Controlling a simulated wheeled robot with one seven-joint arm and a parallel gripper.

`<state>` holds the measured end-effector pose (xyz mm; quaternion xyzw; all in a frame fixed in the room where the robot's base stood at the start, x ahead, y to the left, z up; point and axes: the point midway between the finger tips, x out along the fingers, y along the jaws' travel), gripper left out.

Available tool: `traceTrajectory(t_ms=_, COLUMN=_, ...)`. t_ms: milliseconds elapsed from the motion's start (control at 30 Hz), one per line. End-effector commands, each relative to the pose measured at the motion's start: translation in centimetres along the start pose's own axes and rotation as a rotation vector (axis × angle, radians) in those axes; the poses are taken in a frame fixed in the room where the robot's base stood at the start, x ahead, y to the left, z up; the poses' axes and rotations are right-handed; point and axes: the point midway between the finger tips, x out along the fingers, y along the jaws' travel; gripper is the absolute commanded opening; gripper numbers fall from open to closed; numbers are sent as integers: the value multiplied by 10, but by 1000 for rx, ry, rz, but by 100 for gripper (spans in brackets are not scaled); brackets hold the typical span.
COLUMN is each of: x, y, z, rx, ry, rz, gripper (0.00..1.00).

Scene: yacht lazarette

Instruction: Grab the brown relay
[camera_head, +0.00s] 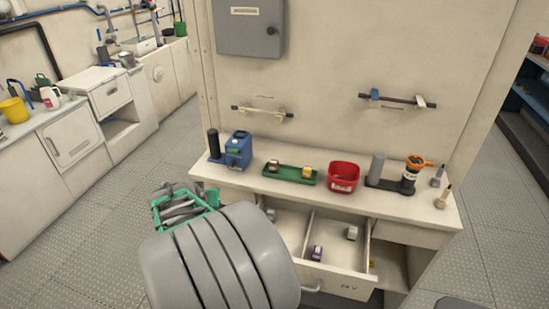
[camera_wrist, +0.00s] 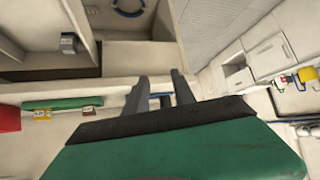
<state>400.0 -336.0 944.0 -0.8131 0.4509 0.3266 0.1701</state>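The brown relay (camera_head: 273,166) appears to be the small block with a pale face at the left end of a green tray (camera_head: 290,175) on the counter. It also shows in the wrist view (camera_wrist: 89,110), beside the edge of the tray. A yellow relay (camera_head: 307,172) sits at the tray's right end. My gripper (camera_wrist: 159,80) is open, its two grey fingers apart with nothing held between them. In the head view it is left of the counter, apart from the tray, its fingers partly hidden by my arm.
A blue box (camera_head: 238,152) stands left of the tray and a red bin (camera_head: 343,177) right of it. A grey cylinder (camera_head: 377,168) and an orange-topped device (camera_head: 410,175) stand farther right. Below, an open drawer (camera_head: 335,277) juts out, holding several small blocks.

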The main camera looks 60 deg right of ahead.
Motion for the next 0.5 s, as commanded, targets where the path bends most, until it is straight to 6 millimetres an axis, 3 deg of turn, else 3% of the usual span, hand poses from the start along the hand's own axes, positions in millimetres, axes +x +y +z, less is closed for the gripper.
traceTrajectory(t_ms=33, x=15, y=52, z=-26, rx=84, ry=76, rz=99, gripper=31)
traceTrajectory(t_ms=100, x=31, y=114, z=-48, rx=167, ry=192, rz=207, gripper=31)
traceTrajectory(t_ms=200, x=37, y=173, z=-62, rx=223, ry=304, rz=305, gripper=31)
traceTrajectory(t_ms=300, x=44, y=198, z=-67, rx=240, ry=350, rz=341, gripper=31)
traceTrajectory(t_ms=500, x=66, y=206, z=-74, rx=238, ry=353, rz=340, gripper=31)
